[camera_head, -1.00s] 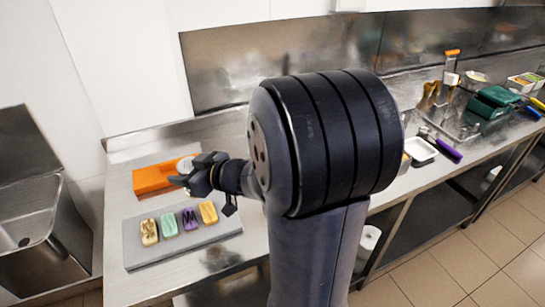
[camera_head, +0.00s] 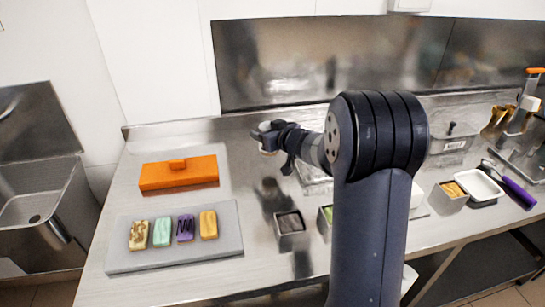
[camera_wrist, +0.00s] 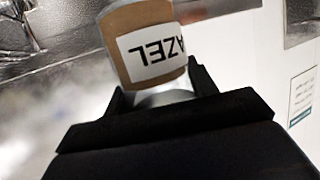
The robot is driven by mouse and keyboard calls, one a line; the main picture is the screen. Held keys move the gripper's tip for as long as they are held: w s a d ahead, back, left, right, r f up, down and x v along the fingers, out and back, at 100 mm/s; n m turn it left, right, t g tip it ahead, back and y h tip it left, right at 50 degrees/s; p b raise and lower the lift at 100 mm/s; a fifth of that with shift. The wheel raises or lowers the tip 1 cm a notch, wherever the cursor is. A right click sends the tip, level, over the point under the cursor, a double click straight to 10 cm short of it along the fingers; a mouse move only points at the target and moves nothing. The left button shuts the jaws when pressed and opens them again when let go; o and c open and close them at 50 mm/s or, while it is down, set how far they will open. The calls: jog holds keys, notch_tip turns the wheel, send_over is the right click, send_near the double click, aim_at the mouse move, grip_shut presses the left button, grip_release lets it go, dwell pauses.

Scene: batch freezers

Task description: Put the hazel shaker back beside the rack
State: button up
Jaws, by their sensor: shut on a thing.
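My gripper (camera_head: 264,139) is shut on the hazel shaker and holds it above the counter, right of the orange block. In the wrist view the shaker (camera_wrist: 145,40) is a brown cylinder with a white label, upside down in the picture, reading "AZEL". Its lower part is pale and sits between the dark fingers (camera_wrist: 160,92). In the head view the shaker is small and mostly hidden by the gripper. A metal frame or tray (camera_head: 312,180) stands partly behind my arm; I cannot tell whether it is the rack.
An orange block (camera_head: 205,172) with a handle lies at the left. A grey board (camera_head: 130,262) holds several coloured bars. Small metal tins (camera_head: 291,228) stand front centre. A white dish (camera_head: 484,187) and purple-handled tool (camera_head: 519,194) are at the right.

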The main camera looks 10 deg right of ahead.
jog(key=shift+f+b, duration=0.6)
jog(key=shift+f, duration=2.3)
jog(key=shift+f, duration=0.15)
jog(key=o, duration=1)
jog(key=shift+s+d+r, duration=0.1)
jog(key=shift+s+r, duration=0.1)
jog(key=shift+r, duration=0.05)
jog(key=v, duration=1.1)
jog(key=shift+s, duration=0.3)
jog(key=shift+w, duration=0.1)
